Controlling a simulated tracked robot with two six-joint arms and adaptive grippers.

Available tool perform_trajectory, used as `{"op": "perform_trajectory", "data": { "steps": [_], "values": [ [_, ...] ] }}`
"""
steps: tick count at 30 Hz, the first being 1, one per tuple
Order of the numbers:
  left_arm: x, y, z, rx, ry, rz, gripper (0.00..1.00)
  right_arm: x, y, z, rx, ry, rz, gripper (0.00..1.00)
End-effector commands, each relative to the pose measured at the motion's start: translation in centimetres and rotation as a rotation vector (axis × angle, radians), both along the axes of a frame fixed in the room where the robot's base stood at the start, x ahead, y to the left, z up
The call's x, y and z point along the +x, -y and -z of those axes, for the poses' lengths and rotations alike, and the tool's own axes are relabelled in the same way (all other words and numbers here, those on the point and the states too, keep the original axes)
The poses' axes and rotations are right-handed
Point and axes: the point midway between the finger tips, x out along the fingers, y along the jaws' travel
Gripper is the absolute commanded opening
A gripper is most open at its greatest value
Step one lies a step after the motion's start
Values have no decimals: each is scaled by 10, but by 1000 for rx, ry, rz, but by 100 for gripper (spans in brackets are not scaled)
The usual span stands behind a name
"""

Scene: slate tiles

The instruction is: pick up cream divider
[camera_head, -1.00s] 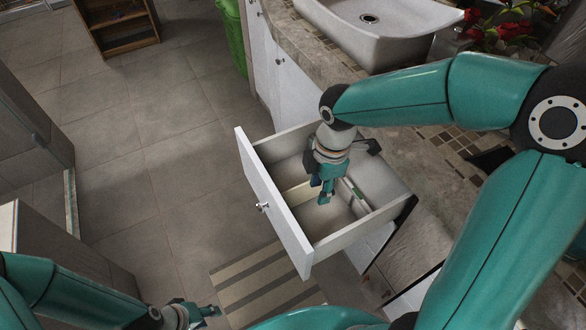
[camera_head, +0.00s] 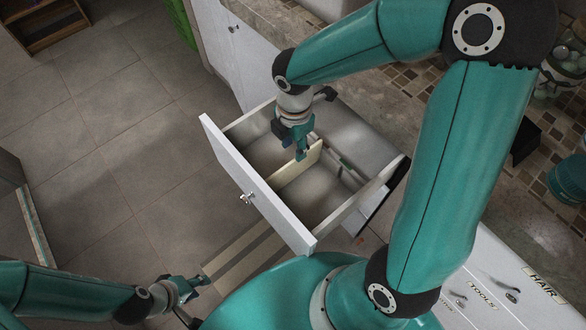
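The cream divider (camera_head: 286,175) is a thin upright panel in the open drawer (camera_head: 348,219). It stands across the drawer's inside, with its top edge at my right gripper. My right gripper (camera_head: 303,154) reaches down into the drawer and its fingers look closed on the divider's top edge, hiding part of it. The divider's lower edge is hard to make out. My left gripper (camera_head: 199,283) is low at the left, outside the drawer and away from it; its fingers are too small to judge.
The drawer's white front (camera_head: 257,188) faces the tiled floor (camera_head: 110,180). Another, pale divider (camera_head: 350,176) stands further back in the drawer. A stone counter (camera_head: 370,95) lies behind it. A striped mat (camera_head: 237,256) lies on the floor below. Closed labelled drawers (camera_head: 490,285) are at the lower right.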

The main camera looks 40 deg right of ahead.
Motion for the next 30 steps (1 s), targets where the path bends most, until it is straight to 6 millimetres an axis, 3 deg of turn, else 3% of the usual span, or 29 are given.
{"op": "perform_trajectory", "data": {
  "steps": [1,10,18,27,30],
  "values": [
    [0,0,3,0,0,0,40,-1,0,9,0,-4,1,38],
    [0,0,6,0,1,0,40,-2,0,29,1,-3,2,38],
    [0,0,15,0,1,0,40,-3,-1,66,1,-2,3,38],
    [0,0,15,0,0,0,40,-3,-1,70,1,0,4,38],
    [0,0,15,0,0,0,40,-3,-1,70,1,0,4,24]
  ]
}}
